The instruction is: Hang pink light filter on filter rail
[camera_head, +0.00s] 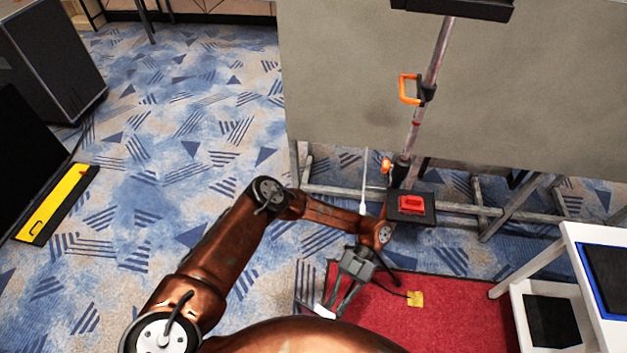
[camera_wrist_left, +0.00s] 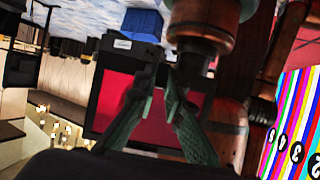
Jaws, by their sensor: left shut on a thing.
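In the wrist view, a dark-framed panel with a pinkish-red face, which looks like the pink light filter (camera_wrist_left: 112,98), is at the fingers of my left gripper (camera_wrist_left: 160,82). A small white label shows on its top edge. In the head view, my left gripper (camera_head: 340,300) points down above the red mat's left edge and is shut on the filter. There the filter is mostly hidden; a pale piece shows at the fingertips. I cannot make out the filter rail for certain in either view. My right gripper is not in view.
A stand pole (camera_head: 428,85) with an orange handle (camera_head: 409,89) rises before a large grey panel (camera_head: 340,60). A red-topped box (camera_head: 411,204) is near my left wrist. A white shelf unit (camera_head: 585,270) stands right. Patterned carpet (camera_head: 190,120) is open at left.

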